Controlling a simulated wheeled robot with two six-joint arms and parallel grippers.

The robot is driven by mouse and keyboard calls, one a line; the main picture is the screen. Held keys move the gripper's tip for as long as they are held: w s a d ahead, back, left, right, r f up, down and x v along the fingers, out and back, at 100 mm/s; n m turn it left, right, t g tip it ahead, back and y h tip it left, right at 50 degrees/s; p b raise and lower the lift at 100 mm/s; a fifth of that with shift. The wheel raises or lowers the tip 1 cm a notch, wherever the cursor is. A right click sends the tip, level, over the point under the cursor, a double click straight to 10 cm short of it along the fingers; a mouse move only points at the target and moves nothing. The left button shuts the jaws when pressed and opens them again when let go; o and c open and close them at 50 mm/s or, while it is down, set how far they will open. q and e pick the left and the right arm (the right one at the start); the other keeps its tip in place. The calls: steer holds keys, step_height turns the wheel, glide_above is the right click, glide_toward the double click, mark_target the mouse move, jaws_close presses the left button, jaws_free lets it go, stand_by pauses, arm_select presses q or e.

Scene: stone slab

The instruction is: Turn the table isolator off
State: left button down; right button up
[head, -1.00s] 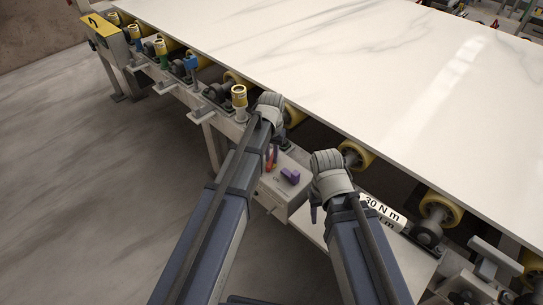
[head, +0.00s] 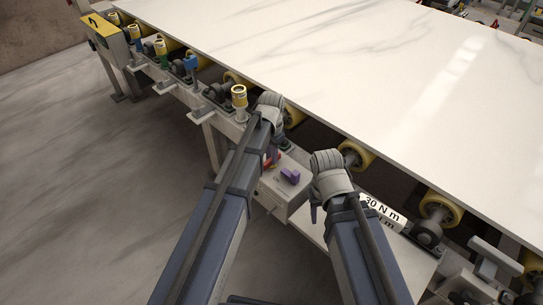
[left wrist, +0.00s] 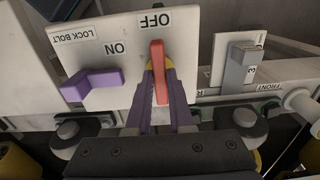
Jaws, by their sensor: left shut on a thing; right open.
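The isolator's red handle (left wrist: 159,72), on a yellow disc, sits on a white panel (left wrist: 195,40) in the left wrist view. One end of it points at the OFF label (left wrist: 154,20); the ON label (left wrist: 115,48) is to its left. The purple fingers of my left gripper (left wrist: 161,88) are shut on the handle, one on each side. In the head view the red handle (head: 275,156) shows partly beside my left arm. My right gripper (head: 315,208) is open near the panel box, its fingers mostly hidden by its own wrist.
A purple lever (left wrist: 92,84) by the LOCK BOLT label stands left of the handle in the left wrist view. A grey lever (left wrist: 240,65) is on another plate to the right. The stone slab (head: 330,60) lies on yellow rollers above. The floor at left is clear.

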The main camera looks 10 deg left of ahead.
arm_select(q)
steer(key=c, duration=0.8)
jaws_free()
arm_select(e)
steer(key=shift+r, duration=0.1)
arm_select(q)
step_height(320, 180, up, 8)
steer(key=p, duration=0.8)
steer(key=shift+f, duration=0.1)
arm_select(e)
step_height(320, 180, up, 8)
steer(key=shift+f, duration=0.2)
arm_select(q)
steer(key=s+d+r+n+p, duration=0.1)
steer(key=s+d+r+p, duration=0.1)
steer(key=s, duration=0.8)
steer(key=s+d+r+n+y+p, duration=0.1)
steer(key=s+d+r+n+p, duration=0.1)
steer(key=s, duration=0.7)
steer(key=shift+s+d+r+p, duration=0.4)
steer(key=shift+d+r, duration=0.15)
steer(key=shift+d, duration=0.65)
arm_select(e)
step_height(320, 180, up, 5)
